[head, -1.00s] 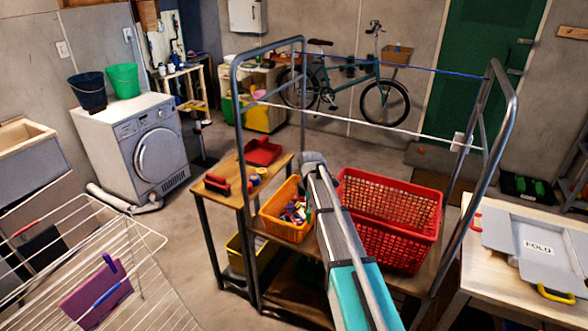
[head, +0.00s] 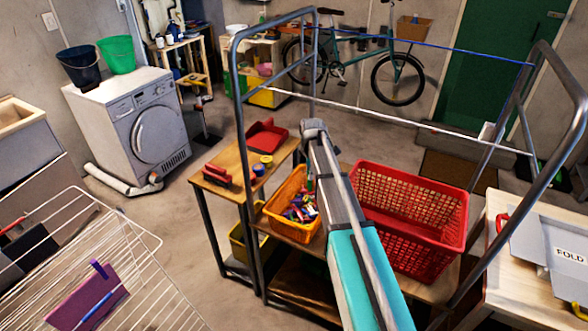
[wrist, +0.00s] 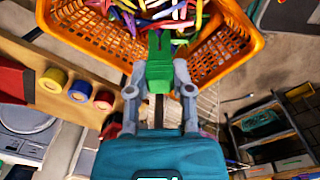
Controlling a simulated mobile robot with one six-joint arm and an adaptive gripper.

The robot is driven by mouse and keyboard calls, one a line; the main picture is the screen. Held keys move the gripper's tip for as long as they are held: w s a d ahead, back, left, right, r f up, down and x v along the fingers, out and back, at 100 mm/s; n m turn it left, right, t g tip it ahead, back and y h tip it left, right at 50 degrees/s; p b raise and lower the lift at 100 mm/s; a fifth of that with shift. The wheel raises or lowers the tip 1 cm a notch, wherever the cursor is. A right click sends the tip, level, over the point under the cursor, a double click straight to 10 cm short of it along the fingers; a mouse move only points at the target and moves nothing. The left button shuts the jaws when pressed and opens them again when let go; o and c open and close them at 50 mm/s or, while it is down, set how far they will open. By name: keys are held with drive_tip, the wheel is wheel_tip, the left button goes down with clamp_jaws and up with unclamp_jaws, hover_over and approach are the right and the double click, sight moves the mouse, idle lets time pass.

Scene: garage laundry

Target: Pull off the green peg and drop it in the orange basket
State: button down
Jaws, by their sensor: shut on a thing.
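In the wrist view, my gripper (wrist: 158,78) is shut on a green peg (wrist: 158,62). The peg sticks out past the fingertips and overlaps the near part of the orange basket (wrist: 232,55) in the picture. The basket holds several coloured pegs. In the head view, the orange basket (head: 277,222) sits on a wooden surface just left of my forearm. My arm hides most of the gripper there, and the height of the peg above the basket is hard to tell.
A red laundry basket (head: 414,222) stands right of the orange one. A metal frame with a blue line (head: 425,47) and a white line (head: 400,121) rises around them. A small wooden table (head: 222,164) with coloured rolls and a red tray (head: 266,137) is at left.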

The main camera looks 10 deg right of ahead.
drive_tip(key=shift+w+d, duration=0.15)
drive_tip(key=s+a+r+p, duration=0.2)
drive_tip(key=a, duration=0.3)
drive_tip(key=shift+s+a+n+g, duration=0.15)
drive_tip(key=shift+a+n+g, duration=0.15)
drive_tip(key=shift+a+n, duration=0.1)
idle(0.4)
wheel_tip(320, 180, down, 13)
drive_tip(key=b, duration=1.3)
drive_tip(key=shift+f, duration=0.1)
idle(0.5)
drive_tip(key=shift+c, duration=2.2)
unclamp_jaws()
